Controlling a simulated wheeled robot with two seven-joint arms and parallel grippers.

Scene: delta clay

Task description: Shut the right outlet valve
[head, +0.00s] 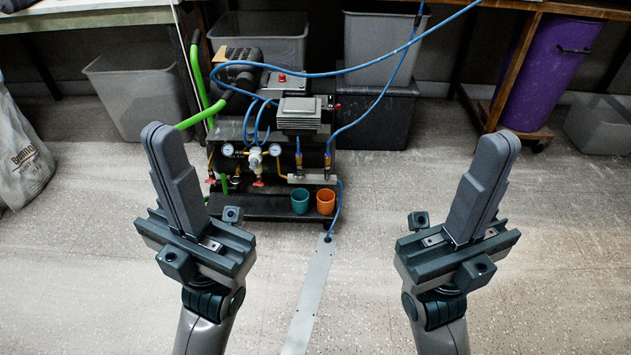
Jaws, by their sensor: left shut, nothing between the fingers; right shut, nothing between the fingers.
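A dark compressor unit (270,205) stands on the floor ahead, well beyond both grippers. Its front has round gauges, brass fittings and small red handles. A left red handle (210,180) and a middle red handle (258,184) show low on the front. At the right end, two upright brass outlet fittings, a left one (299,160) and a right one (327,161), rise from a pale block (312,179). Their handle positions are too small to tell. My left gripper (157,131) and my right gripper (503,142) are shut and empty, apart from the unit.
A teal cup (300,202) and an orange cup (325,202) stand on the unit's lower shelf. Blue hoses (375,110) run up and right. A grey strip (308,295) lies on the floor. Bins and a purple barrel (550,70) stand behind.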

